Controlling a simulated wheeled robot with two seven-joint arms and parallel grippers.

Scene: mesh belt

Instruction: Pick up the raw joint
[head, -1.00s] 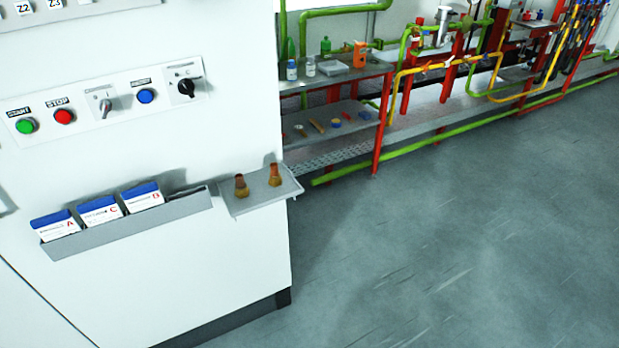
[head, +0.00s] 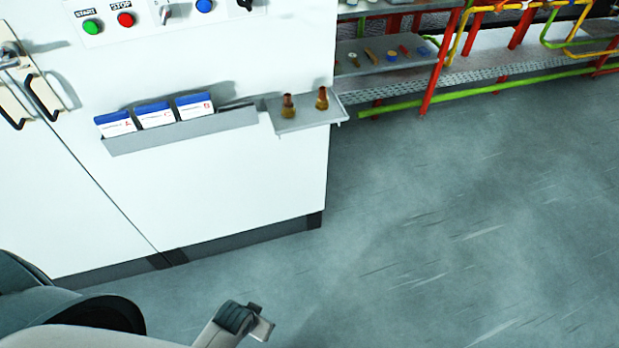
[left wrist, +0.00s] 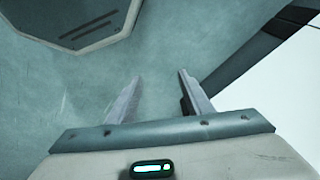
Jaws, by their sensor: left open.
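Two small brown-and-brass joints stand upright on a small grey side tray (head: 306,118) fixed to the white cabinet: a left joint (head: 288,107) and a right joint (head: 322,98). They look alike, and I cannot tell which one is raw. My left gripper (head: 264,327) is low in the head view, over the floor, well below and apart from the tray. In the left wrist view its two fingers (left wrist: 159,88) are spread with nothing between them. No joint shows in that view. My right gripper is not in view.
A grey rack (head: 180,131) holding blue-and-white boxes lies left of the tray. Buttons (head: 125,20) sit above it, and black door handles (head: 42,97) at the far left. A shelf (head: 385,57) with small parts and green pipes stand behind. The grey floor at right is clear.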

